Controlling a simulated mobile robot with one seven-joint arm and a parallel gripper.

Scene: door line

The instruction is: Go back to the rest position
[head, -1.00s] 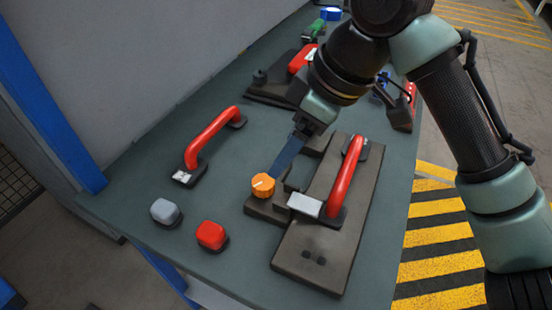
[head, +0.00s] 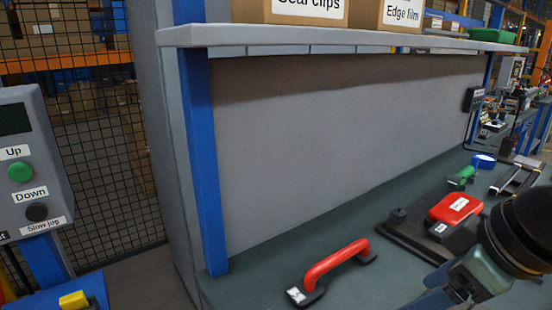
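My gripper (head: 434,299) is at the lower right edge of the head view, over the workbench (head: 265,288). Its tip runs to the bottom edge of the picture, so I cannot see whether the fingers are open or shut. A loose red handle (head: 337,261) with black feet lies on the bench to the left of my gripper. A red block (head: 455,208) sits on a dark plate (head: 415,237) behind my gripper. The plate with the other red handle and the orange knob is out of view.
A grey back panel (head: 300,140) and a blue post (head: 202,150) bound the bench. A shelf (head: 350,37) above holds boxes. A control box (head: 30,160) marked Up and Down stands at the left. A green tool (head: 463,175) and blue roll (head: 483,160) lie farther back.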

